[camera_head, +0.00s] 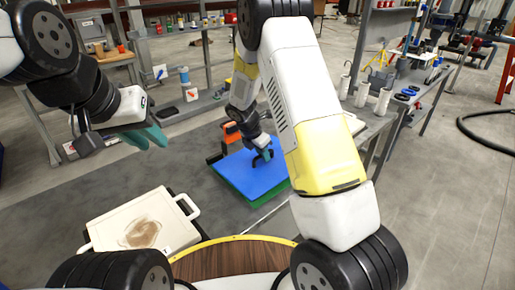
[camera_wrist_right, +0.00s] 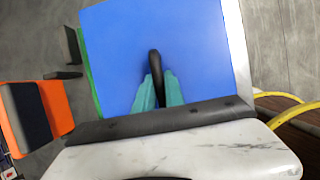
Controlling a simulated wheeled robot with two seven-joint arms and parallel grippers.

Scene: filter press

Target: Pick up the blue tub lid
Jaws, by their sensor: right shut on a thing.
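The blue tub lid (camera_head: 244,171) is a flat blue square with a dark upright handle (camera_wrist_right: 154,66) at its middle. A green edge (camera_head: 270,195) shows beneath it in the head view, and the lid appears to rest on this green part. My right gripper (camera_head: 263,154) is over the lid. In the right wrist view, its teal fingers (camera_wrist_right: 158,88) are shut on the lid's handle, one on each side. My left gripper (camera_head: 147,137) hangs empty at the upper left, its teal fingertips apart.
A white tray (camera_head: 183,237) with a brown stain lies at the front left. An orange and black object (camera_head: 231,132) stands close behind the lid, and also shows in the wrist view (camera_wrist_right: 38,112). A side bench (camera_head: 385,118) with white cylinders is at the right.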

